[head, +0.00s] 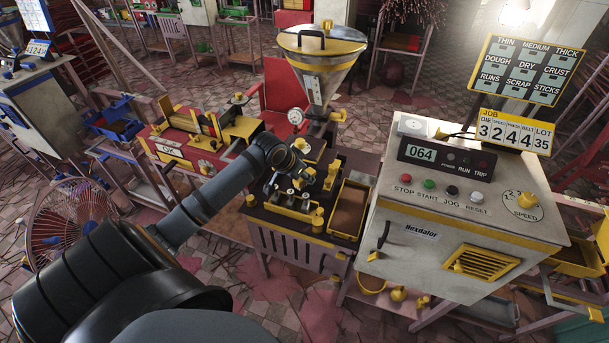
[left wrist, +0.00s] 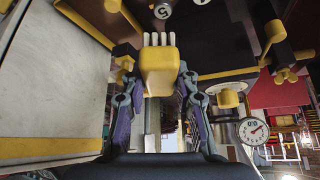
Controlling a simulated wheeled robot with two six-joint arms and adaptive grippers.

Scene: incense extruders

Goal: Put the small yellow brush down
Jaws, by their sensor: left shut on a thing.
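In the left wrist view the small yellow brush (left wrist: 158,72), with a yellow block and white bristles, sits between the fingers of my left gripper (left wrist: 160,88). The gripper is shut on it, and the bristles point towards the top of that picture. In the head view my left gripper (head: 303,176) is over the dark, yellow-trimmed worktop (head: 268,215) in the middle. The brush cannot be made out clearly there. Whether it touches the worktop I cannot tell. My right gripper is not in view.
A shallow yellow-rimmed tray (head: 345,236) lies right of the gripper. The grey control cabinet (head: 415,238) stands beside it on the right. A metal hopper (head: 322,78) and a dial gauge (head: 296,116) rise behind. A red extruder (head: 181,155) stands to the left.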

